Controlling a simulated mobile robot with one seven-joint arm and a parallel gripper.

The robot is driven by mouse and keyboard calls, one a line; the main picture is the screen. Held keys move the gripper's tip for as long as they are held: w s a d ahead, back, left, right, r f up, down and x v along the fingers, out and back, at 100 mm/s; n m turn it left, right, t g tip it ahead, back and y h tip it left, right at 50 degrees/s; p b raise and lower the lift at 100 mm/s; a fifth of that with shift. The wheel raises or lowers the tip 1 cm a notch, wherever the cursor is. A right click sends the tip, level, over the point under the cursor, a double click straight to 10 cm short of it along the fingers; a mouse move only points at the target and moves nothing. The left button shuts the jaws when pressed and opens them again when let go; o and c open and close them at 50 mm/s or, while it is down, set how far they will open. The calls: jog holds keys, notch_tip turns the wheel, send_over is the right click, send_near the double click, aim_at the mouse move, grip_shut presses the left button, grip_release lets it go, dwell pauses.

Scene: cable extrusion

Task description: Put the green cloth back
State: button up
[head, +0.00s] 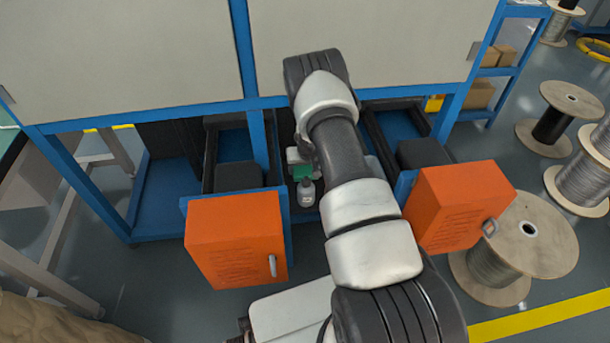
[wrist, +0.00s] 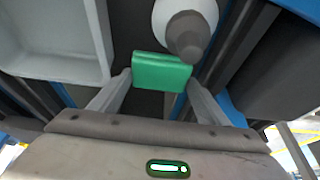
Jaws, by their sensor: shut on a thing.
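The green cloth (wrist: 161,72) is a small folded block between the two fingers of my gripper (wrist: 159,80) in the wrist view. The fingers are shut on its sides. In the head view the cloth (head: 303,172) shows as a small green patch left of my forearm, between the two orange doors. My arm hides most of the gripper there.
A grey-white bottle (wrist: 186,28) with a dark cap stands close beside the cloth; the head view shows it too (head: 306,194). A pale tray (wrist: 60,65) lies to the left. Orange doors (head: 236,240) (head: 460,207) flank the narrow space.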

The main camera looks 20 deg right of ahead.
aim_at(305, 172)
jog(key=shift+f+b, duration=0.3)
jog(key=shift+f, duration=1.35)
jog(key=o, duration=1)
